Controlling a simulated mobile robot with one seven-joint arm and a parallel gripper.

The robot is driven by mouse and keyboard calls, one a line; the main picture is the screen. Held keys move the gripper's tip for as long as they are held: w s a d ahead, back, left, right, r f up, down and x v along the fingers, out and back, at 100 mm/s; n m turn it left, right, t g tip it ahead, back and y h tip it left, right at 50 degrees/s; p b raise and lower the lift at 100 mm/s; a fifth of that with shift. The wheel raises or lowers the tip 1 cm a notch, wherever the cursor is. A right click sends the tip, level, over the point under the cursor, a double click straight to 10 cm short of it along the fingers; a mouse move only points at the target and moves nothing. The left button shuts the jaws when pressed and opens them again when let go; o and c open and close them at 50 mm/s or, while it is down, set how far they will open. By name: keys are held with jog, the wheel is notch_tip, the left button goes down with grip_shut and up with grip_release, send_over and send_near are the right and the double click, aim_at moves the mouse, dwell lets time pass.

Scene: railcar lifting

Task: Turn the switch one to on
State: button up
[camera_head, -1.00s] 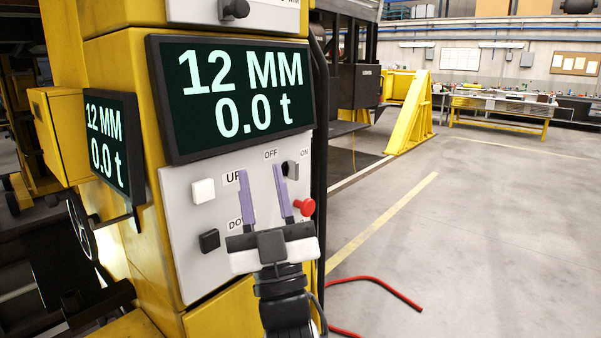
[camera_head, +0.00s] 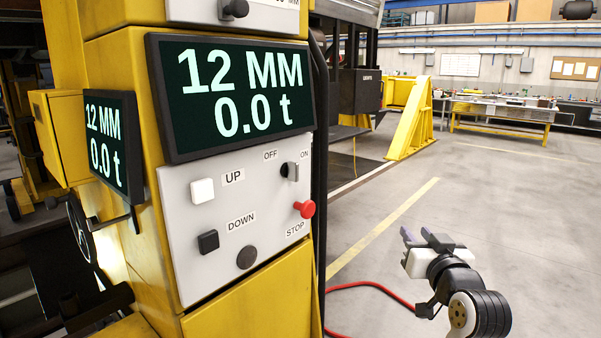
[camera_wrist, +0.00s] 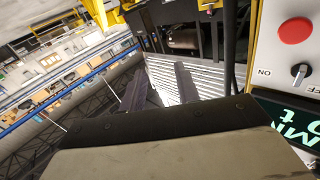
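The switch (camera_head: 290,171) is a small dark rotary knob on the white control panel (camera_head: 205,265), below the OFF and ON labels. Its lighter handle looks roughly upright; I cannot tell for sure which label it points to. In the wrist view the switch (camera_wrist: 299,72) is at the right edge, with the picture turned over. My gripper (camera_head: 415,233) is to the right of the panel, over the floor area, apart from the switch.
The red STOP button (camera_head: 305,209) sits below the switch. The UP (camera_head: 203,190) and DOWN (camera_head: 208,241) buttons are to its left. A display (camera_head: 240,95) reads 12 MM and 0.0 t. A red hose (camera_head: 365,283) lies on the floor. Open floor extends right.

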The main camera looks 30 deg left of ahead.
jog(key=s+a+r+n+g+y, duration=0.5)
jog(key=a+r+n+g+y, duration=0.1)
jog(key=r, duration=0.2)
jog(key=n+g+y, duration=0.1)
jog(key=n+g, duration=0.3)
jog(key=g, duration=0.2)
send_near(298, 171)
jog(key=a+p, duration=0.1)
jog(key=a, duration=0.2)
jog(key=w+a+p, duration=0.1)
jog(key=a, duration=0.2)
jog(key=a+p, duration=0.2)
jog(key=a, duration=0.1)
jog(key=shift+w+a+f, duration=0.15)
jog(key=shift+w+a, duration=0.1)
jog(key=shift+w, duration=0.1)
grip_shut()
